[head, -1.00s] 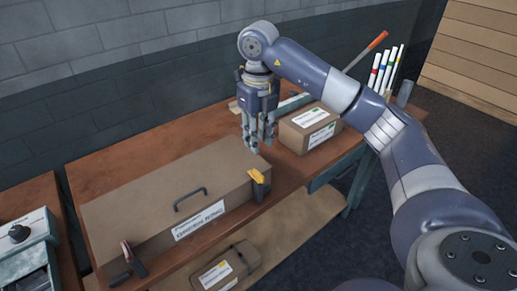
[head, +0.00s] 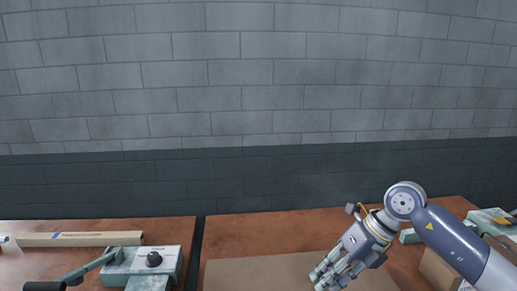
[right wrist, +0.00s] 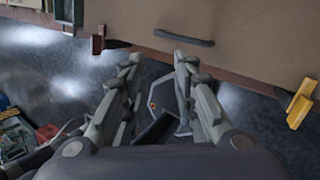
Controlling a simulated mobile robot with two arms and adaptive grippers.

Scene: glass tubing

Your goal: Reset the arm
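My right gripper (head: 337,274) hangs in front of the brown workbench at the lower right of the head view, its arm coming in from the right. In the right wrist view the right gripper (right wrist: 156,100) has its two fingers spread well apart with nothing between them. My left gripper does not show in either view.
A brown case (head: 250,274) lies on the bench; its black handle (right wrist: 184,38) and yellow latch (right wrist: 301,103) show in the wrist view. A grey-green control box (head: 157,264) and a long cardboard box (head: 80,239) sit on the left bench. A block wall (head: 240,90) stands behind.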

